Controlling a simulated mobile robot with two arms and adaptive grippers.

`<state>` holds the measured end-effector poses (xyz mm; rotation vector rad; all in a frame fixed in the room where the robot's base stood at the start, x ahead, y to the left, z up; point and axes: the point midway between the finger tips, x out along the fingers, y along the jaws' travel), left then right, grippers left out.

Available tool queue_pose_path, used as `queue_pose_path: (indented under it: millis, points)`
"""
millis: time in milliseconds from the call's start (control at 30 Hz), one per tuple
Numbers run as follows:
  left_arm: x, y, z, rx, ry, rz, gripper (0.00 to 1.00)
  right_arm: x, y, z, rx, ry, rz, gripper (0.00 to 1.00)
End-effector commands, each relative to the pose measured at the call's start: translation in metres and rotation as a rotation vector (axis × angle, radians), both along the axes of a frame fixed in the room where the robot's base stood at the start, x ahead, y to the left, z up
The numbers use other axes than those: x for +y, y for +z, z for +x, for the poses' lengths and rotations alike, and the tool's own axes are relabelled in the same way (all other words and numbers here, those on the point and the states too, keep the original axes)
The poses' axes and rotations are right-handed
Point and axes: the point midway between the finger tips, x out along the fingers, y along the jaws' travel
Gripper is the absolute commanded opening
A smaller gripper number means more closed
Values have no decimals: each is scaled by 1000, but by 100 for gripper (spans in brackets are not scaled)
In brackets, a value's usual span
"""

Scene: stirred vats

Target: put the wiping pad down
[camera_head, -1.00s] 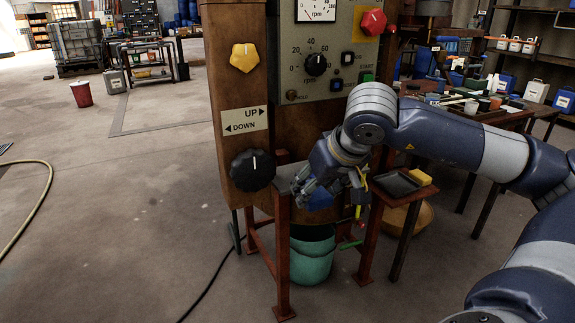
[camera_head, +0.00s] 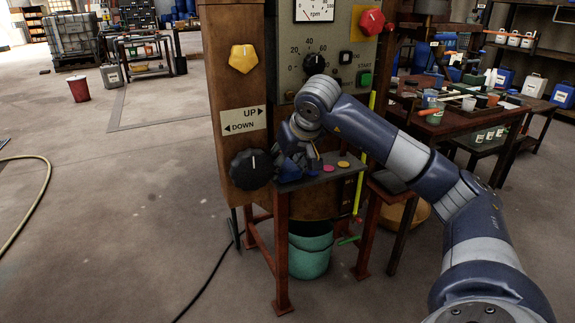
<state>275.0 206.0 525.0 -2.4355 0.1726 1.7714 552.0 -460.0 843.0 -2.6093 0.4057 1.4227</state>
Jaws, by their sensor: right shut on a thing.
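My right gripper (camera_head: 287,158) is low over the left end of a small dark-topped stand (camera_head: 305,182), just right of the big black knob. It is shut on the wiping pad, of which only a blue patch (camera_head: 289,171) shows at the fingers. My wrist hides most of the pad, and I cannot tell whether it touches the stand top. My left gripper is not in view.
A pink disc (camera_head: 328,168) and a yellow disc (camera_head: 343,164) lie on the stand right of my gripper. The machine's black knob (camera_head: 251,169) is close on the left. A teal bucket (camera_head: 309,255) stands below. A dark tray (camera_head: 389,182) is partly behind my arm.

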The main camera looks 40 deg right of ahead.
Motion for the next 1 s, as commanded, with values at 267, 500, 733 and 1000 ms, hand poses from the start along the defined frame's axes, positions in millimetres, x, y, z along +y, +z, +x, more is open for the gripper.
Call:
queue_pose_path:
  millis: [267,500,733,1000]
  points:
    - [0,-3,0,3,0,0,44,0,-1,0,-4,-2,0,30]
    - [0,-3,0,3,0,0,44,0,-5,0,-3,-2,0,58]
    - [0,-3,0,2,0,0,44,0,-5,0,-3,-2,0,58]
    - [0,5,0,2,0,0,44,2,19,-10,-8,-2,-1,58]
